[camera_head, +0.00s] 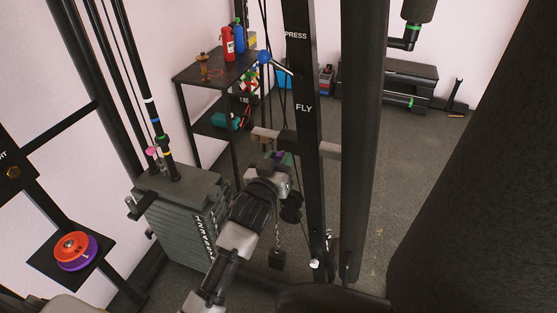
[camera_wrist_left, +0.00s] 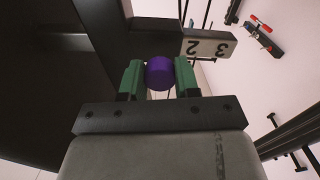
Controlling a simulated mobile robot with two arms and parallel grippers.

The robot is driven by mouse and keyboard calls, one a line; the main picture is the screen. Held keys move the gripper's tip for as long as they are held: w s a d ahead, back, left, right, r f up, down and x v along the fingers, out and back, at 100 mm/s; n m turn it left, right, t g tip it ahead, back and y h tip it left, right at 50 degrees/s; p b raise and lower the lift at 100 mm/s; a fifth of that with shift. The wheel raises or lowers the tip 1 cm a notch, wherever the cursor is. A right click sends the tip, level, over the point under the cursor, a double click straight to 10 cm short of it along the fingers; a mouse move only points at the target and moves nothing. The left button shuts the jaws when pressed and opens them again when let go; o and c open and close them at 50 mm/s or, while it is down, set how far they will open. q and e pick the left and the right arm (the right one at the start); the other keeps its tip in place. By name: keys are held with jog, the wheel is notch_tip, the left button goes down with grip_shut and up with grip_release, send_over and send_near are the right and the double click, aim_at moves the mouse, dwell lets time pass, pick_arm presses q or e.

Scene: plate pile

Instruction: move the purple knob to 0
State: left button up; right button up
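The purple knob (camera_wrist_left: 160,73) shows in the left wrist view between the two green fingers of my left gripper (camera_wrist_left: 159,78). The fingers flank it on both sides with no clear gap, so the gripper looks shut on it. Beside the knob is a pale number plate (camera_wrist_left: 208,47) with an upside-down 3 and 2. In the head view my left gripper (camera_head: 279,159) reaches up to the black upright marked FLY (camera_head: 305,110). There the knob is mostly hidden by the gripper. The number 0 is not visible. My right gripper is not in view.
A weight stack (camera_head: 185,230) stands left of my left arm. A dark shelf (camera_head: 215,72) with bottles is behind. A plate holder carries orange and purple discs (camera_head: 75,248). A large dark pad (camera_head: 480,170) fills the right. Open floor (camera_head: 425,150) lies beyond the uprights.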

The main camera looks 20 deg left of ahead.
pick_arm(q)
grip_shut()
jog(key=shift+w, duration=1.3)
jog(key=shift+s+r, duration=0.1)
jog(key=shift+o, duration=1.3)
grip_release()
jog(key=o, duration=0.4)
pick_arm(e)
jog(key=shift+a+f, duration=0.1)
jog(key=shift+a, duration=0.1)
pick_arm(q)
jog(key=shift+s, duration=0.15)
jog(key=s+b, duration=0.2)
jog(key=s, duration=0.8)
jog(key=shift+s+a, duration=0.15)
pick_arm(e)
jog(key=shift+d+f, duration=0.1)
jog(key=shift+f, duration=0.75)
